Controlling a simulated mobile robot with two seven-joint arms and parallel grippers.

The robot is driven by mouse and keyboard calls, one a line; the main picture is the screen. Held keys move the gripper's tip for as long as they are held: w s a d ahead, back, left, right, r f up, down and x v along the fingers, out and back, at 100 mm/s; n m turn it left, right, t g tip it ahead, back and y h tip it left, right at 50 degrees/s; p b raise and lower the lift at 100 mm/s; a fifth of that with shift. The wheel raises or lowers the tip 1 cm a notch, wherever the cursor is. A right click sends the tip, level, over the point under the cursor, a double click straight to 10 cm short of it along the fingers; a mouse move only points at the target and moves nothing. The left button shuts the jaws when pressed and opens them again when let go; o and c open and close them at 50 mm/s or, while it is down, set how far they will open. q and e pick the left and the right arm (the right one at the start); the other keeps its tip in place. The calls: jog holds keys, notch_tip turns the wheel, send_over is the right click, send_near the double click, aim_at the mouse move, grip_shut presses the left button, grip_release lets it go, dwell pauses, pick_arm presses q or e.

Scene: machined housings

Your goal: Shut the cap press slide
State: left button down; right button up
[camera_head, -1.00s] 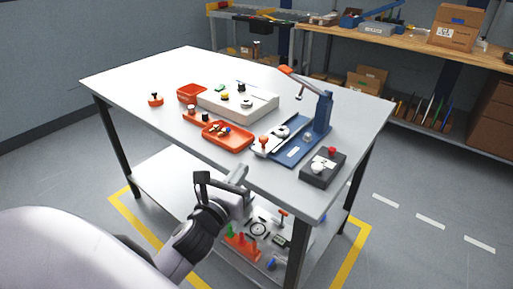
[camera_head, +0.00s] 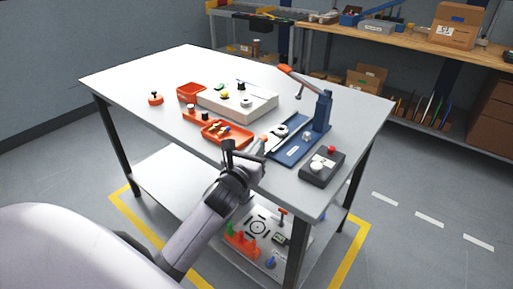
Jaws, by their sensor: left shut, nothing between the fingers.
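The cap press (camera_head: 323,112) stands near the right front of the white table, with a blue base and column and its orange-ended lever raised. Its slide (camera_head: 280,132) sticks out to the left of the base and carries a round metal part. The slide's orange knob (camera_head: 265,137) shows only partly behind my gripper. My left gripper (camera_head: 260,145) is shut and empty, right at the knob on the slide's near left end. I cannot tell whether it touches. My right gripper is not in view.
A red tray (camera_head: 240,140) of small parts lies just left of my gripper. A dark control box (camera_head: 322,167) with a red button sits right of the press. A beige fixture block (camera_head: 262,107) and red bin (camera_head: 191,92) stand behind. The table's left part is mostly clear.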

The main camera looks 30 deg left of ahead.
aim_at(273, 142)
pick_arm(q)
jog(key=w, duration=0.2)
jog(key=w+b, duration=0.1)
jog(key=w, duration=0.2)
jog(key=w+b, duration=0.1)
jog(key=w, duration=0.2)
jog(key=shift+d, duration=0.35)
jog(key=shift+s, duration=0.15)
